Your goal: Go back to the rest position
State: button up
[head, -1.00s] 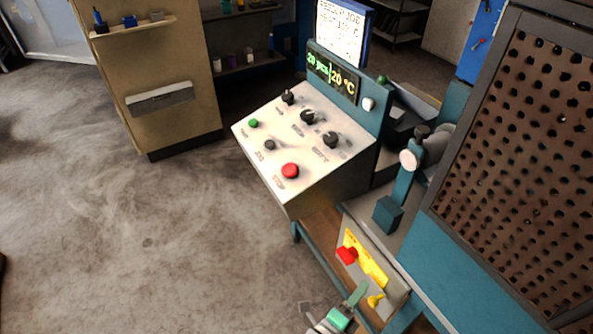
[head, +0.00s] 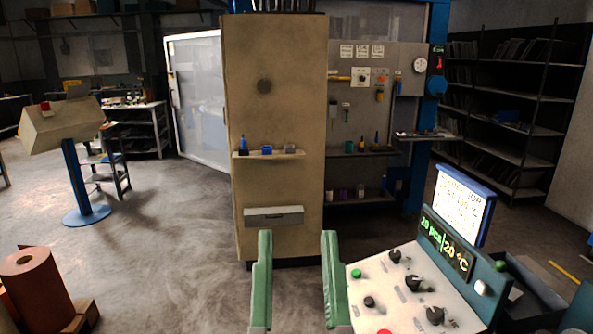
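My gripper (head: 297,236) shows at the bottom middle of the head view, with two green fingers pointing up and away. The fingers stand well apart with nothing between them, so it is open and empty. It is left of the control panel (head: 399,290), apart from it as far as I can tell. The panel has black knobs, a green button and a red button cut by the lower edge.
A tall beige cabinet (head: 275,100) with a small shelf stands ahead. A brown roll (head: 38,288) is at the lower left. A beige box on a blue post (head: 76,180) stands at the left. Dark shelving (head: 520,120) is at the back right. Grey floor (head: 170,235) between is clear.

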jog(key=s+r+h, duration=0.1)
jog(key=s+r, duration=0.3)
notch_tip(320, 180, up, 37)
jog(key=p, duration=3.8)
notch_tip(320, 180, down, 56)
jog(key=b, duration=5.5)
jog(key=shift+w+n, duration=0.25)
jog(key=shift+n, duration=0.05)
notch_tip(320, 180, up, 56)
jog(key=p, duration=5.5)
jog(key=shift+a+y, duration=0.25)
jog(key=shift+y, duration=0.05)
